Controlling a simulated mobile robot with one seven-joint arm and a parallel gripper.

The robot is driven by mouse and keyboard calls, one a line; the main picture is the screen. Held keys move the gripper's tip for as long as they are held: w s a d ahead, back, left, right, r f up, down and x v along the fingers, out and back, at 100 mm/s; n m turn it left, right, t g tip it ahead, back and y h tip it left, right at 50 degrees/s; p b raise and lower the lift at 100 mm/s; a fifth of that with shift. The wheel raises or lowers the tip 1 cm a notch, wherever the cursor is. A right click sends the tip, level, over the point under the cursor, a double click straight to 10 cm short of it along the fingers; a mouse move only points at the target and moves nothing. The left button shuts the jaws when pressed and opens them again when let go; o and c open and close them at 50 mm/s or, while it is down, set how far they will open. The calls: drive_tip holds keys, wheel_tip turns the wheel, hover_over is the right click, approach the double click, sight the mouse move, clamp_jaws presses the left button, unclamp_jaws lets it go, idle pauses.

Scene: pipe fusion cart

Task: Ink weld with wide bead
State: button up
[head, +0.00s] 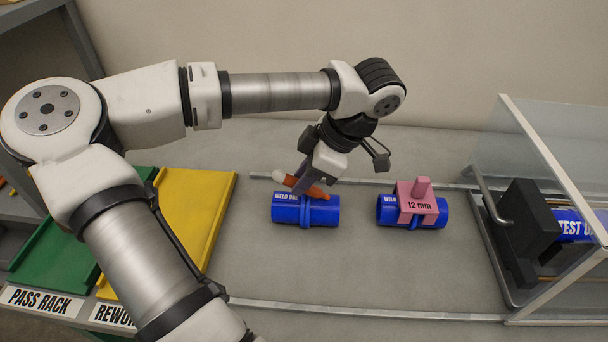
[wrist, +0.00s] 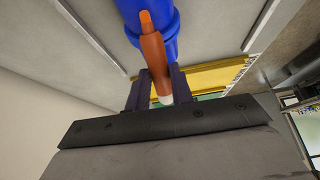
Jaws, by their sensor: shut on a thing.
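My gripper (head: 308,178) is shut on an orange marker (head: 312,190) with a white end. The marker slants over a blue pipe weld (head: 318,212) lettered "WELD", with a raised bead around its middle. In the wrist view, the marker (wrist: 154,55) sits between the two dark fingers, and its bright orange tip lies over the blue pipe (wrist: 165,22). I cannot tell whether the tip touches the pipe. No ink shows on either pipe.
The yellow rework tray (head: 205,215) and green pass rack (head: 50,240) are at left. A clear-walled test chamber (head: 550,150) with a black block (head: 525,220) stands at right. Metal rails run along the grey bench (head: 350,265), whose front middle is clear.

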drive_tip(key=shift+r, duration=0.15)
drive_tip(key=shift+r+p, duration=2.1)
drive_tip(key=shift+r, duration=1.3)
drive_tip(key=shift+f, duration=0.1)
wheel_tip(320, 180, down, 7)
drive_tip(key=b, duration=0.4)
